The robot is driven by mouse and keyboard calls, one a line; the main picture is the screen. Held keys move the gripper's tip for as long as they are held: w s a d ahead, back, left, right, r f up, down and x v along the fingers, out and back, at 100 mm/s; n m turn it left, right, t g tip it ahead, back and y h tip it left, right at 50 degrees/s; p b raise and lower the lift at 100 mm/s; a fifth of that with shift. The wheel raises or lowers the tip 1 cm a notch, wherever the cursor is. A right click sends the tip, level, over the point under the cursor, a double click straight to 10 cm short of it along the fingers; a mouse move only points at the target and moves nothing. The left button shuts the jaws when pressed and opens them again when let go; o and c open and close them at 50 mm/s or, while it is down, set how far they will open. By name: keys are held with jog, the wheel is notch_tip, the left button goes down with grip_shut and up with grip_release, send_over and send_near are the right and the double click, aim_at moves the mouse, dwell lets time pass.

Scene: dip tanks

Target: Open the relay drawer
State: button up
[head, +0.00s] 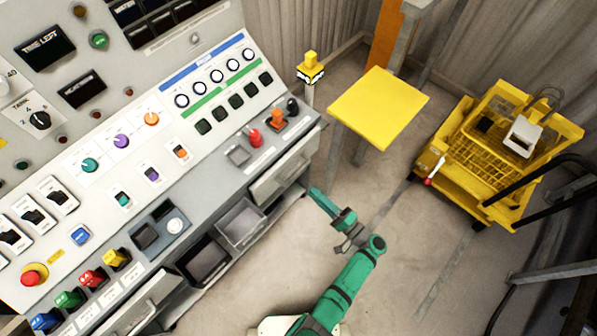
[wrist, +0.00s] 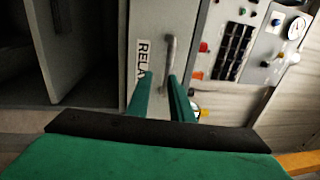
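The relay drawer (wrist: 157,25) shows in the wrist view as a grey front with a partly covered label reading "RELA". Its metal bar handle (wrist: 170,50) runs along the front, right of the label. The drawer looks shut. My gripper (wrist: 161,77) has two green fingers, apart, with the lower end of the handle showing between their tips. I cannot tell whether they touch it. In the head view my gripper (head: 314,191) is beside the right end of the console, near a grey drawer front (head: 285,172).
Two open bins (head: 242,226) sit left of that drawer front under the sloped console (head: 130,185). A yellow stand (head: 378,107) and a yellow cart (head: 500,150) are to the right.

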aim_at(298, 171)
jog(key=x, duration=0.3)
jog(key=r+x, duration=0.1)
jog(key=x, duration=0.2)
jog(key=d+r+x, duration=0.1)
jog(key=x, duration=0.3)
jog(key=shift+w+a, duration=0.15)
jog(key=shift+w, duration=0.2)
grip_shut()
